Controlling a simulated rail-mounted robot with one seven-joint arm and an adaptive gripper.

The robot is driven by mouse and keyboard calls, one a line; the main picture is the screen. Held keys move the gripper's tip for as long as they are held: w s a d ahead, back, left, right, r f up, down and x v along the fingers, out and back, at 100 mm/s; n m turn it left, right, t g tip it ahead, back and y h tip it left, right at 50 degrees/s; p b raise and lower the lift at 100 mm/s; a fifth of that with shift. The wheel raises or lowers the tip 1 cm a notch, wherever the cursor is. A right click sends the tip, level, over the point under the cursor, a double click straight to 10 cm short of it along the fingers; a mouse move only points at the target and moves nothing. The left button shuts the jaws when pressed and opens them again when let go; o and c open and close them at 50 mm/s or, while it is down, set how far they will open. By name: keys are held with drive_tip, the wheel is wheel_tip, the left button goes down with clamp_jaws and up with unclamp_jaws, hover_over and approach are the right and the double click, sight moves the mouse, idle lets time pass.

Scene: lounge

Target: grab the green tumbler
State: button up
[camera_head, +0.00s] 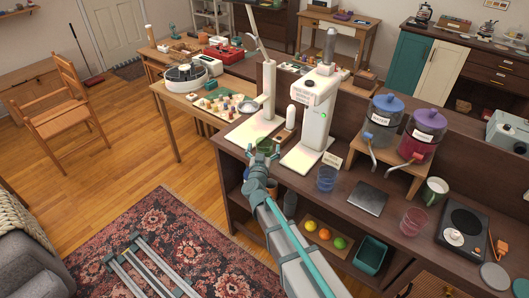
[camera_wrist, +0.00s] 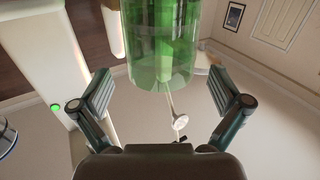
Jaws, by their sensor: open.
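The green tumbler (camera_head: 264,144) is a clear green glass on the dark counter, in front of a white machine with a lit base. In the wrist view the green tumbler (camera_wrist: 160,42) is large at the top centre, cut off by the frame edge. My gripper (camera_head: 262,153) is at the counter edge, right by the tumbler. In the wrist view my gripper (camera_wrist: 161,80) is open, with one finger on each side of the tumbler's line. I see gaps between both fingers and the glass; the fingers do not visibly touch it.
A white dispenser (camera_head: 315,112) stands just right of the tumbler. A blue tumbler (camera_head: 326,179) and a pink tumbler (camera_head: 412,221) stand farther right on the counter. A dark flat plate (camera_head: 367,199) lies between them.

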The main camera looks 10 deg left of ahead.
drive_tip(key=w, duration=0.2)
drive_tip(key=shift+w+a, duration=0.25)
drive_tip(key=shift+w, duration=0.15)
clamp_jaws()
drive_tip(key=shift+r, duration=0.2)
